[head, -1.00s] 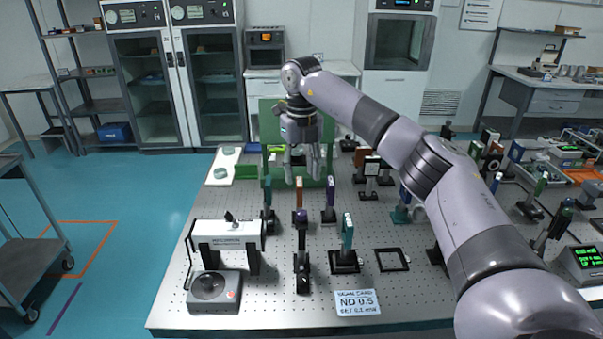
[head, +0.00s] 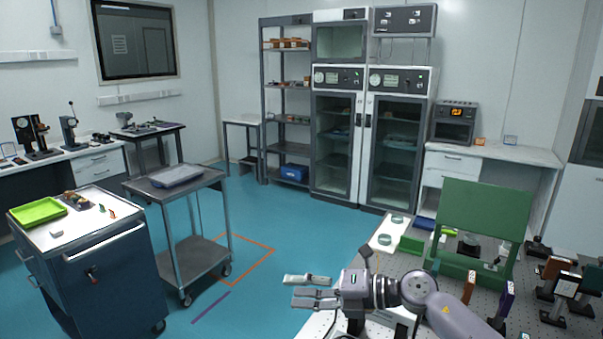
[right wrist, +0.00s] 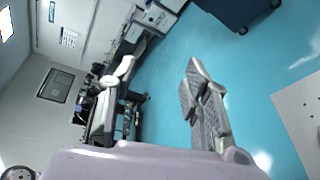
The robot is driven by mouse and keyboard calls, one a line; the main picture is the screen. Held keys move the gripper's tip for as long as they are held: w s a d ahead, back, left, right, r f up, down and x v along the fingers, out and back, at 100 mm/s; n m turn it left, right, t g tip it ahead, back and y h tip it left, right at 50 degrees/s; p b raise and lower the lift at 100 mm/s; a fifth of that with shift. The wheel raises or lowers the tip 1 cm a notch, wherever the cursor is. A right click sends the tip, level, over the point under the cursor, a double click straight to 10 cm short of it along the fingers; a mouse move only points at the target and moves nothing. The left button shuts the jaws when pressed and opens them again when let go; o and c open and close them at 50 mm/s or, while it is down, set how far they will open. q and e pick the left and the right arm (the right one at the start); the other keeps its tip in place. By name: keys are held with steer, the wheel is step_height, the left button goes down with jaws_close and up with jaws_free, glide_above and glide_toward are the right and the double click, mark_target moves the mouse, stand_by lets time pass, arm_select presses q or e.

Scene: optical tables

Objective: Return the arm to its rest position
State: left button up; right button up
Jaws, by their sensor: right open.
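My right arm comes in at the bottom right of the head view and reaches left over the front left of the optical table (head: 318,325). My right gripper (head: 298,289) points left, its two fingers apart with nothing between them. In the right wrist view the grey ridged fingers (right wrist: 196,92) show empty over blue floor. My left gripper is not in view.
A green stand (head: 488,205) and several mounted optics are at the right on the table. A grey cart (head: 175,182) and a dark cabinet with a green tray (head: 38,212) stand at the left. Blue floor is clear between the cart and table.

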steer(key=d+r+m+t+h, duration=0.3)
steer(key=d+r+m+t, duration=0.1)
steer(key=m+t, duration=1.05)
steer(key=s+d+f+m+g+h, duration=0.2)
steer(key=s+d+f+m+h, duration=0.2)
steer(key=d+f+m+h, duration=0.3)
steer(key=s+d+f+m+g+h, duration=0.2)
steer(key=s+d+f+m+h, duration=0.3)
steer(key=f+m, duration=0.35)
steer(key=s+d+f+m+g, duration=0.2)
steer(key=s+f+g, duration=0.45)
steer(key=s, duration=0.65)
steer(key=s+d+f+m+g, duration=0.25)
steer(key=s+f+g, duration=0.35)
steer(key=s, duration=0.6)
step_height(320, 180, down, 28)
steer(key=s, duration=0.2)
steer(key=s+d+f+g+b, duration=0.1)
steer(key=s+d+f, duration=0.2)
steer(key=s+f, duration=1.3)
steer(key=shift+f+b, duration=0.3)
